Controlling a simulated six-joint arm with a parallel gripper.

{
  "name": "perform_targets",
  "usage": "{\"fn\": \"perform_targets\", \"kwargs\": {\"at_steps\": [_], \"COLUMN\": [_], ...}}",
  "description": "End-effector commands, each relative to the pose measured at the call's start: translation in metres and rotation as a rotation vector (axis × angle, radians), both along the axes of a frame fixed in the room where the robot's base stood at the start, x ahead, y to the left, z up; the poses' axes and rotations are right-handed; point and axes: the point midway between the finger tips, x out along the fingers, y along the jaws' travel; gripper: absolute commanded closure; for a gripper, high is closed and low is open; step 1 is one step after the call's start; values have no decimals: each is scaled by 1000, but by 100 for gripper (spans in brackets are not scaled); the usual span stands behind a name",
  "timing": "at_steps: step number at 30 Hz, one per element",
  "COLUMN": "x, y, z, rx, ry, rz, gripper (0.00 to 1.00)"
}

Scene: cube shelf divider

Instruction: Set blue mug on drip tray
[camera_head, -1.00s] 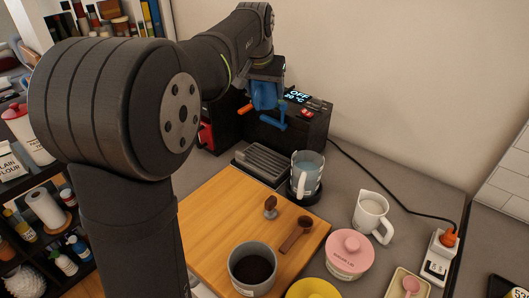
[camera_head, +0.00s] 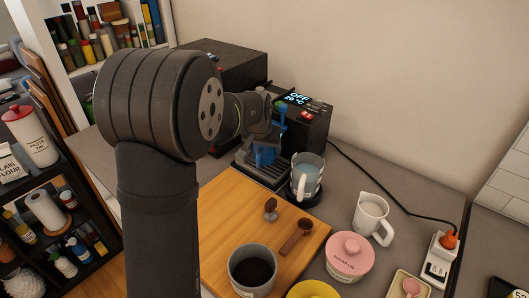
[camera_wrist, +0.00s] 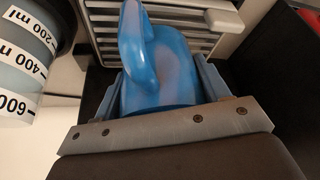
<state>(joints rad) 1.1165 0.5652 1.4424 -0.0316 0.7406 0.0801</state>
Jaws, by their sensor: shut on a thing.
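The blue mug (camera_head: 265,154) is low over the drip tray, a slatted grey grid (camera_head: 268,180) in front of the black coffee machine. My gripper (camera_head: 262,138) is shut on the mug and partly hidden by my arm in the head view. In the wrist view the mug (camera_wrist: 158,72) sits between the jaws (camera_wrist: 160,95), its handle pointing toward the top of the picture. The tray's pale slats (camera_wrist: 190,18) show just beyond it. I cannot tell whether the mug's base touches the tray.
A glass measuring jug (camera_head: 306,178) stands close to the right of the tray; its scale also shows in the wrist view (camera_wrist: 25,75). The coffee machine (camera_head: 303,128) is behind. A wooden board (camera_head: 235,215) with a grey canister (camera_head: 252,268) lies in front. A white pitcher (camera_head: 370,215) is further right.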

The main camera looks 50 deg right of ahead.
Motion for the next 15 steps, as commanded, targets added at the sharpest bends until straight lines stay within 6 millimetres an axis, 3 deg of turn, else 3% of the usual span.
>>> {"fn": "perform_targets", "kwargs": {"at_steps": [4, 14, 15], "x": [0, 0, 0], "y": [0, 0, 0], "z": [-18, -21, -21], "rx": [1, 0, 0], "ry": [0, 0, 0], "rz": [0, 0, 0], "gripper": [63, 63, 26]}}
